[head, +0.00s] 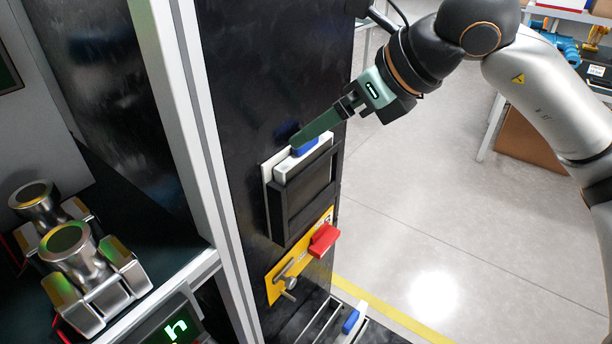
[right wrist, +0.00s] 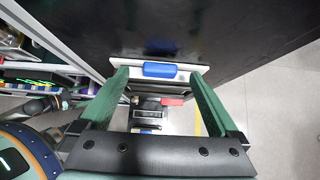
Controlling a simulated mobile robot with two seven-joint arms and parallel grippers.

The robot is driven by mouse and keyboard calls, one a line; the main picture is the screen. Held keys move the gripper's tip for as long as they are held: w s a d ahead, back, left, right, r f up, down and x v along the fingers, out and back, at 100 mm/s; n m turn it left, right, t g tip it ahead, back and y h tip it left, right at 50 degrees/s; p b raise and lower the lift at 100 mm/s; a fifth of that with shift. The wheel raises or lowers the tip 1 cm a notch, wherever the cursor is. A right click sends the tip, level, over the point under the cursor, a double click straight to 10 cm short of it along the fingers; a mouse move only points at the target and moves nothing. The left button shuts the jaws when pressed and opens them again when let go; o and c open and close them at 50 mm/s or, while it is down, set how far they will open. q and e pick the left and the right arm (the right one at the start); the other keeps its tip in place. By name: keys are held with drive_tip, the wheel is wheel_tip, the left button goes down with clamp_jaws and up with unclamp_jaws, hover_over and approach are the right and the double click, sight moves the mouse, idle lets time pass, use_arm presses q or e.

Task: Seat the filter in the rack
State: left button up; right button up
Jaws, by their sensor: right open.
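The filter (head: 285,170) is a pale slab with a blue handle (head: 304,149) on its top edge. It stands upright in the black rack frame (head: 278,217) on the dark panel; I cannot tell whether it is fully seated. My right gripper (head: 297,140) is at the handle, coming from the upper right. In the right wrist view, the open green fingers of my right gripper (right wrist: 157,76) stand wide on either side of the blue handle (right wrist: 160,70), with gaps at both sides. The filter's lower part is hidden behind the frame. My left gripper is out of view.
Below the frame are a yellow plate (head: 275,291) with a metal latch and a red handle (head: 323,240). A slotted holder with another blue handle (head: 350,321) is lower still. A grey post (head: 190,130) and metal fixtures (head: 85,270) stand left. Open floor lies right.

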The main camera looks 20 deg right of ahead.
drive_tip(key=x, duration=0.3)
drive_tip(key=shift+f, duration=0.1)
drive_tip(key=shift+c, duration=0.3)
clamp_jaws()
idle(0.4)
